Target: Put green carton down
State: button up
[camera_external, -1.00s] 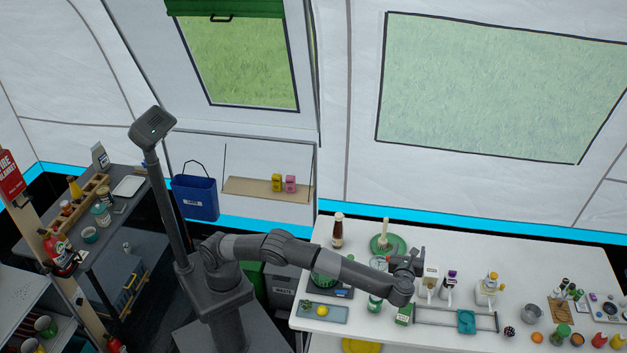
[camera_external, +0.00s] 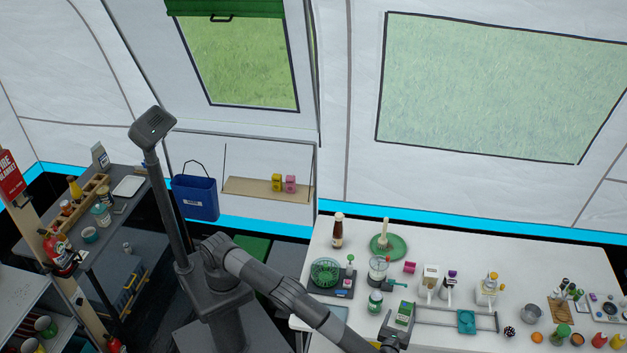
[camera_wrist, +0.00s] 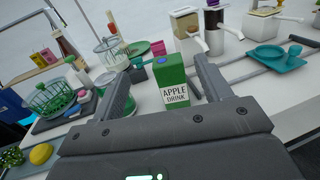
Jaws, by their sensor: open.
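The green carton (camera_external: 404,313), labelled "APPLE DRINK", stands upright on the white table near its front edge. In the wrist view the carton (camera_wrist: 172,85) is in the middle, with its label facing me. My gripper (camera_wrist: 163,72) is open, with one finger to each side of the carton in the picture and a visible gap on both sides. In the external view my gripper (camera_external: 398,328) is at the carton's near side, partly hidden by its own wrist. I cannot tell how deep the carton sits between the fingers.
A metal rack (camera_external: 440,318) with a teal dish (camera_external: 466,321) lies right of the carton. A green-lidded jar (camera_external: 375,302) stands to its left, with a glass blender (camera_external: 378,270) behind. Dispensers (camera_external: 430,280) stand at the back right. A green basket (camera_external: 325,272) is farther left.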

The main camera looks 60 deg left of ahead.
aim_at(404, 310)
jog(key=w+a+f, duration=0.2)
jog(key=w, duration=0.1)
jog(key=w+a+f, duration=0.1)
jog(key=w, duration=0.1)
jog(key=x, duration=0.5)
jog(key=shift+w+d+r, duration=0.15)
jog(key=shift+d+r, duration=0.1)
jog(key=shift+c, duration=0.3)
grip_shut()
dwell(0.4)
jog(key=shift+r, duration=0.1)
